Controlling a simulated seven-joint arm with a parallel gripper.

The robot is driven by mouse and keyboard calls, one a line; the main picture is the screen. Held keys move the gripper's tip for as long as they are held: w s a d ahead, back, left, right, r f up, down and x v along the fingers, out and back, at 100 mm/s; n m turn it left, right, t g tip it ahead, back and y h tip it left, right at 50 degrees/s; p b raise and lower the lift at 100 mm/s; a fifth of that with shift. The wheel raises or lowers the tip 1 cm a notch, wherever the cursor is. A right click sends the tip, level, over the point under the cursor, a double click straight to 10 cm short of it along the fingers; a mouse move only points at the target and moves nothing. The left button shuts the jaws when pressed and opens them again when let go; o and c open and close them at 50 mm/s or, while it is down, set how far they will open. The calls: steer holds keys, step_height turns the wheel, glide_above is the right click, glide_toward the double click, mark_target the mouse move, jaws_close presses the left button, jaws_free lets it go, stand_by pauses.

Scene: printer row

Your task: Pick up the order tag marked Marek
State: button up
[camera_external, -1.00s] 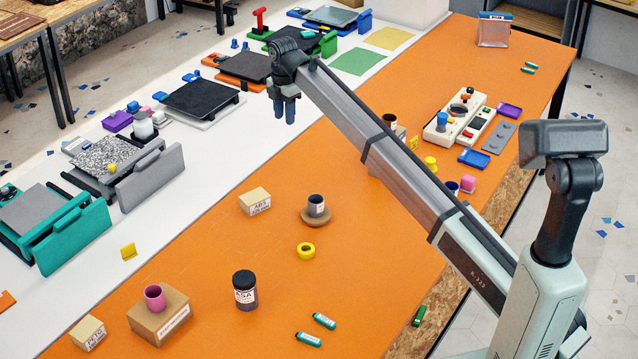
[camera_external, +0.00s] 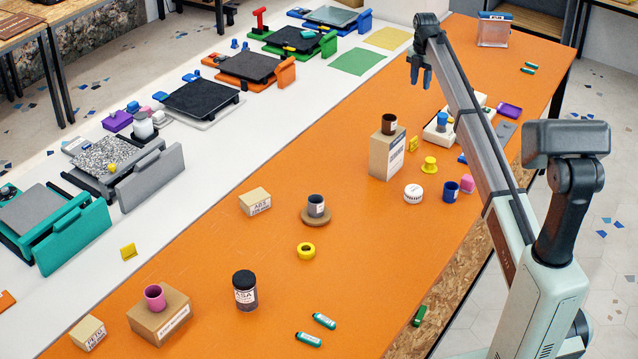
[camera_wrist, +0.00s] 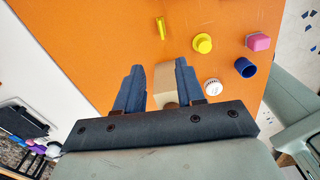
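I cannot make out the name Marek on anything. A white round piece with dark writing (camera_external: 413,194) lies on the orange table; it also shows in the wrist view (camera_wrist: 212,86), right of my fingers. A small yellow upright piece (camera_external: 412,143) stands beside the tall box, and another yellow piece (camera_external: 128,251) stands near the grey printer; no writing is legible on either. Several small green pieces with pale labels, such as one at the front (camera_external: 324,321), lie on the table. My gripper (camera_external: 421,82) is open and empty, raised above the far part of the table.
A tall cardboard box (camera_external: 386,160) with a dark cup (camera_external: 389,123) on top stands near the white round piece. A yellow spool (camera_external: 429,165), blue cup (camera_external: 451,191) and pink block (camera_external: 467,183) stand close by. Printers line the white strip. The orange middle has free room.

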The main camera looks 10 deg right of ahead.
glide_toward(414, 138)
steer(key=f, duration=0.5)
steer(key=shift+w+a+f, duration=0.1)
steer(key=shift+w+f, duration=0.05)
steer(key=shift+w, duration=0.05)
steer(key=shift+s+f, duration=0.15)
steer(key=shift+f, duration=1.2)
steer(key=shift+s+f, duration=0.15)
steer(key=shift+f, duration=1.15)
steer(key=shift+c, duration=0.4)
jaws_close()
